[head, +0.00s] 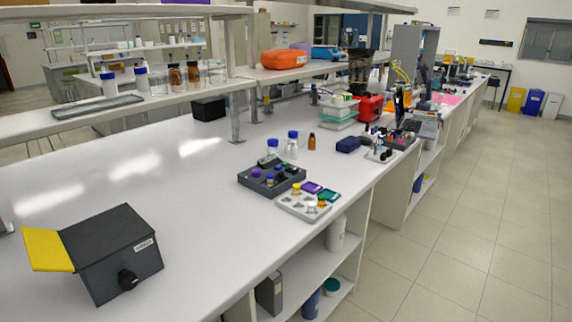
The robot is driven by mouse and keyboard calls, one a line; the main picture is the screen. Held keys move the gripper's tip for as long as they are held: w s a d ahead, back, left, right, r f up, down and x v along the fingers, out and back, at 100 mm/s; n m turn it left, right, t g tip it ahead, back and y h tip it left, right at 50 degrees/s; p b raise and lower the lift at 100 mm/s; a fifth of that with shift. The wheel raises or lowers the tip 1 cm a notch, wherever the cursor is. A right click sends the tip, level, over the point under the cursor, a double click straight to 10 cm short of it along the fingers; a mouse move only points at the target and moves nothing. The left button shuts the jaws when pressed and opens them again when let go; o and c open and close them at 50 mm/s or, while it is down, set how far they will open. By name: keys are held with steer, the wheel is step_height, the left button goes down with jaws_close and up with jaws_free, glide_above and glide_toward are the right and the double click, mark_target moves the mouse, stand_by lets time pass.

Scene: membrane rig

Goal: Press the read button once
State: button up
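I cannot make out a read button for certain. A dark grey box (112,252) stands on the bench at the front left. It has a yellow flap (47,249) on its left, a small white label with unreadable print and a black knob (128,280) on its front face. Further back, a dark tray (253,186) holds small vials, one with a purple cap. Beside it, near the bench's front edge, a light grey tray (291,206) holds purple and green square pieces and small capped items. My gripper is not in view.
Blue-capped bottles (291,144) and a brown bottle (312,141) stand behind the trays. A raised shelf (190,95) on metal posts runs along the back. The white bench (175,190) is clear between the box and the trays.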

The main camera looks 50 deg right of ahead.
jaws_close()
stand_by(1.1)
